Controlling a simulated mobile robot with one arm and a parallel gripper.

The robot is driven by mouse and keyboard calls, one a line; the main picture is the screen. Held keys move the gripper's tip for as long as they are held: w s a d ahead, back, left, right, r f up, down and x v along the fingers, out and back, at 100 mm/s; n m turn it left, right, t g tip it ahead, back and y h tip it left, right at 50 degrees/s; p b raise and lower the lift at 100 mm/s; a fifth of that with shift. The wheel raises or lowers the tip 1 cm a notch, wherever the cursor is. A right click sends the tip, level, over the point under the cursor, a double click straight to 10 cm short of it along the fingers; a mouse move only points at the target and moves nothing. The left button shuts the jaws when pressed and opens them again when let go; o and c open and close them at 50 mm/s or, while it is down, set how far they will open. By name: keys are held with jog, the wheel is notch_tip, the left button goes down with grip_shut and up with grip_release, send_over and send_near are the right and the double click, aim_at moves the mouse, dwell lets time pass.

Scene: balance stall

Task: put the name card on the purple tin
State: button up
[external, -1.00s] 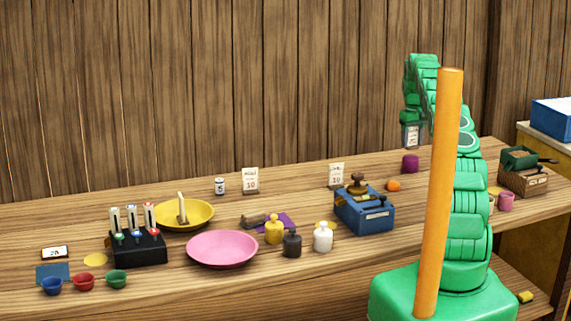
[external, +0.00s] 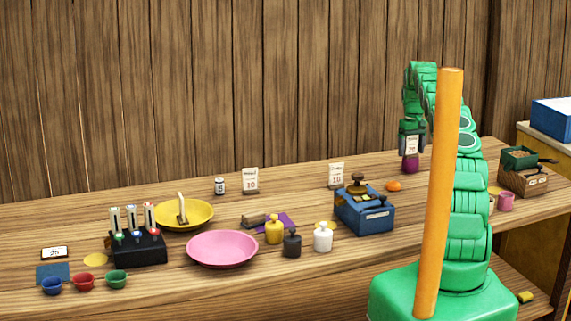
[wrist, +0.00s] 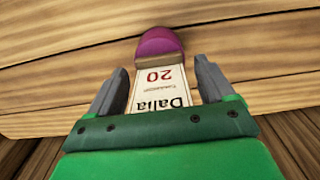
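The purple tin (external: 410,166) stands toward the right rear of the counter; it also shows in the wrist view (wrist: 160,42). The name card (external: 411,146), white and reading "Dalia 20" in the wrist view (wrist: 160,88), stands upright with its lower edge at the tin's top. My gripper (external: 412,154) is right over the tin, with one finger on each side of the card. In the wrist view my gripper (wrist: 161,64) shows narrow gaps between both fingers and the card, so it looks open around it. The exact contact of card and tin is hard to see.
An orange lump (external: 394,186) and a blue box with a brown handle (external: 365,214) are to the left of the tin. A brown box with a green container (external: 522,180) and a pink cup (external: 505,201) are to the right. An orange post (external: 441,200) stands in front of my arm.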

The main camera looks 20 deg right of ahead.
notch_tip(320, 180, up, 10)
jog(key=shift+f, duration=0.1)
jog(key=shift+w+a+r, duration=0.1)
jog(key=shift+w+r, duration=0.05)
jog(key=shift+r, duration=1)
jog(key=shift+s, duration=0.2)
jog(key=shift+r, duration=0.1)
